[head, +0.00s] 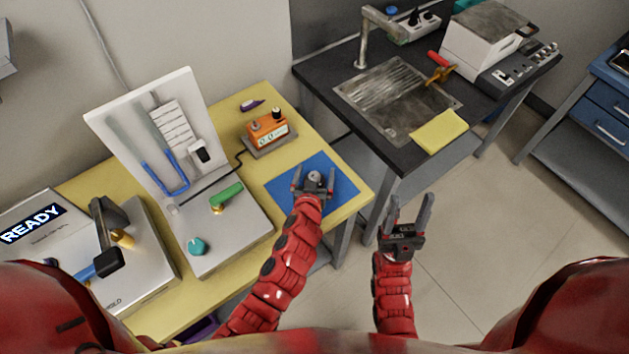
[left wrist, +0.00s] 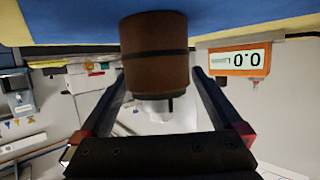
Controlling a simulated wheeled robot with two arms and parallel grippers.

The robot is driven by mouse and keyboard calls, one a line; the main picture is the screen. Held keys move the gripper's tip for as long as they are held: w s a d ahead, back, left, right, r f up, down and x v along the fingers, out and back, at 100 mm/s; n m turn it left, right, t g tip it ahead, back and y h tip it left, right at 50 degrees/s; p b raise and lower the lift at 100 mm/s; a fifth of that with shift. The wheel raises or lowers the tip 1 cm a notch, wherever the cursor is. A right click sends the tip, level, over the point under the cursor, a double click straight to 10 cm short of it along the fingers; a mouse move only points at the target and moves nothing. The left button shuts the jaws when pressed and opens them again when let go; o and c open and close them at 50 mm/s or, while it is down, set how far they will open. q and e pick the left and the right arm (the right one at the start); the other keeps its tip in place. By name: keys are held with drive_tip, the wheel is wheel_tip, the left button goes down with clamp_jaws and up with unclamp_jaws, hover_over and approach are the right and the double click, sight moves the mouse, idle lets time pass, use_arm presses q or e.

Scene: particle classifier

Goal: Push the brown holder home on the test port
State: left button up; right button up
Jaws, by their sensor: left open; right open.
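The brown holder (left wrist: 155,50) is a brown cylinder with a dark band in the left wrist view, standing at the blue mat. In the head view, a small grey round top (head: 315,177) shows between my left fingers. My left gripper (head: 314,180) is open, with one finger on each side of the holder; the wrist view shows gaps beside it. My right gripper (head: 409,212) is open and empty, over the floor right of the yellow table. I cannot tell which fitting is the test port; a brass fitting (head: 217,209) sits by the green lever on the grey panel base.
The blue mat (head: 338,172) lies on the yellow table (head: 273,97). An orange meter (head: 267,131) reads 0.0 behind it. A white upright board (head: 115,120) with blue tubing stands left. A READY machine (head: 150,270) is further left. A black sink bench (head: 330,75) stands right.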

use_arm(q)
drive_tip(key=shift+w+d+f, duration=0.1)
drive_tip(key=shift+w, duration=0.4)
drive_tip(key=shift+c, duration=0.3)
clamp_jaws()
